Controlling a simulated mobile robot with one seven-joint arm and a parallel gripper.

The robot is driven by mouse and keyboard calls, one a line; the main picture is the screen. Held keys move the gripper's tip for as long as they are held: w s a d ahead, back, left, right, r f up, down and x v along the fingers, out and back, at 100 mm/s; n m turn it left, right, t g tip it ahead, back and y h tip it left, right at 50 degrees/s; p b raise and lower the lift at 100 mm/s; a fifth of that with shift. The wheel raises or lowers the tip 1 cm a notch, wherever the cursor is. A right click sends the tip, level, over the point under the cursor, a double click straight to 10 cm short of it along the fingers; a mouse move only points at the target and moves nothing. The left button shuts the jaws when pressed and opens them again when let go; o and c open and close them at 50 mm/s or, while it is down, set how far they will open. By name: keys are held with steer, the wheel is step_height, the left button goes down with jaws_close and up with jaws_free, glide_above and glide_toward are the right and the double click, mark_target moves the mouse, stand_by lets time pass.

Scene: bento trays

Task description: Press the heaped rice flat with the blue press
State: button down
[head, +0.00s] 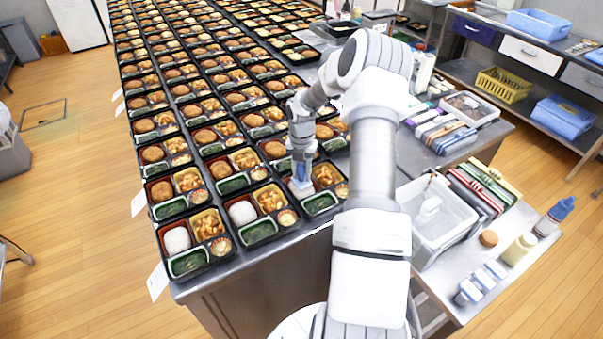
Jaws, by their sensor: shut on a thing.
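My gripper (301,160) is shut on the blue press (302,173) and holds it upright over the rice compartment of the right-hand tray (332,209) in the front row. White rice (300,189) shows just below the press. I cannot tell whether the press touches it, and the press hides part of it. Two more front-row trays to the left hold rice, one in the middle (242,212) and one at the left corner (177,240). Their rice looks rounded.
Rows of filled bento trays (203,136) cover the table behind and left of my gripper. On the right stand a clear plastic bin (436,218), bottles and stacked coloured items. My arm hides part of the table's right side.

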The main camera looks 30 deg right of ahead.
steer(key=shift+r+p, duration=2)
steer(key=shift+r, duration=1.25)
steer(key=shift+d, duration=0.1)
